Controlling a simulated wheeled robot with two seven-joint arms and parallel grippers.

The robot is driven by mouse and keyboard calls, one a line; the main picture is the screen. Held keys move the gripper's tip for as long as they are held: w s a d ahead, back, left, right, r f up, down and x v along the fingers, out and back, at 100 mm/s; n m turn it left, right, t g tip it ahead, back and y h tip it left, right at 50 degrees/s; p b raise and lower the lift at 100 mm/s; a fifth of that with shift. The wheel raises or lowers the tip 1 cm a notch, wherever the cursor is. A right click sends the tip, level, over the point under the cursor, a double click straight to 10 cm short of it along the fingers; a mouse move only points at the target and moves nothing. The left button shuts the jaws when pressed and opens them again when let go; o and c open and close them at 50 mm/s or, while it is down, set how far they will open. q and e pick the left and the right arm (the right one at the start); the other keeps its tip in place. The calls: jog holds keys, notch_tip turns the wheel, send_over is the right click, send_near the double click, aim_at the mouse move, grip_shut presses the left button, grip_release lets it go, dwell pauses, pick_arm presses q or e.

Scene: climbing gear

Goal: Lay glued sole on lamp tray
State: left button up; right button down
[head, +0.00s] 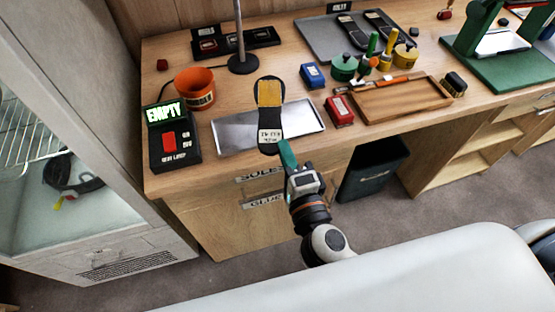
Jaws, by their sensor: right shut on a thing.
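A black sole (269,96) with a yellowish glue-coloured area on its upper half and a pale printed label lower down is held up in front of the lamp tray. My right gripper (286,152) is shut on its lower end. The lamp tray (235,133) is a shallow silver metal tray on the bench near its front edge, below the lamp stand. The sole overlaps the middle of the tray in the head view; the gap between them cannot be judged. My left gripper is not in view.
The lamp stand (242,62) rises behind the tray. An orange bucket (197,88) and a control box (172,140) reading EMPTY stand left. Red (340,111) and blue (312,75) boxes and a wooden tray (400,99) lie right. A grey tray (316,38) holds dark soles behind.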

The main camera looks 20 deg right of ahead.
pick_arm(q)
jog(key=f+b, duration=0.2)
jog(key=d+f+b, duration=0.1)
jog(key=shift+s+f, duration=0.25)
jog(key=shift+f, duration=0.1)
pick_arm(e)
notch_tip(320, 180, down, 6)
jog(key=shift+f, duration=0.15)
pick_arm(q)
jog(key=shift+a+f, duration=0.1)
pick_arm(e)
jog(key=shift+f, duration=0.1)
jog(key=shift+f, duration=0.15)
jog(key=c, duration=1.4)
grip_release()
